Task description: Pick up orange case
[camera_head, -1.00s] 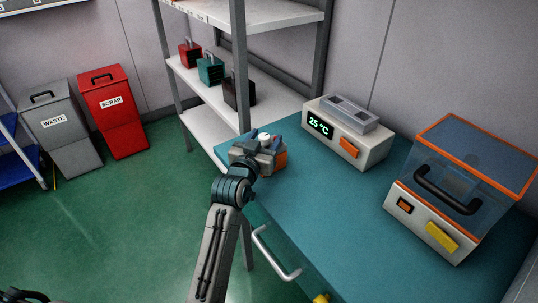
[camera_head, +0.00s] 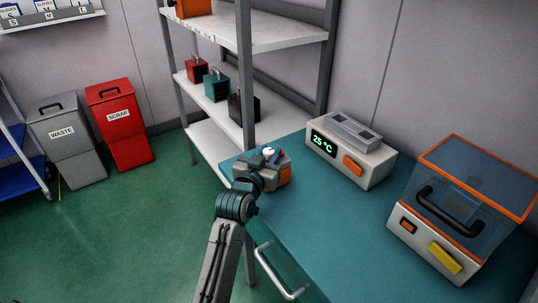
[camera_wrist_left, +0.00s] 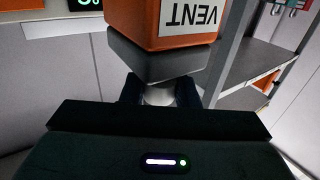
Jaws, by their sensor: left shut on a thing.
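An orange case (camera_head: 283,178) with a grey top is at the left end of the teal bench, partly hidden by my left gripper (camera_head: 268,160). In the left wrist view the case (camera_wrist_left: 143,18) fills the top, with a white VENT label upside down. My left gripper (camera_wrist_left: 159,92) is shut on the pale grip at its grey end. I cannot tell whether the case touches the bench. Another orange case (camera_head: 192,8) stands on the top shelf, cut off by the picture edge. My right gripper is not in view.
The teal bench (camera_head: 335,220) carries a white device (camera_head: 352,150) reading 25 °C and a clear-lidded box (camera_head: 465,190) at right. A rack (camera_head: 285,32) behind holds red, teal and dark cases. WASTE (camera_head: 68,140) and SCRAP (camera_head: 120,120) bins stand at left.

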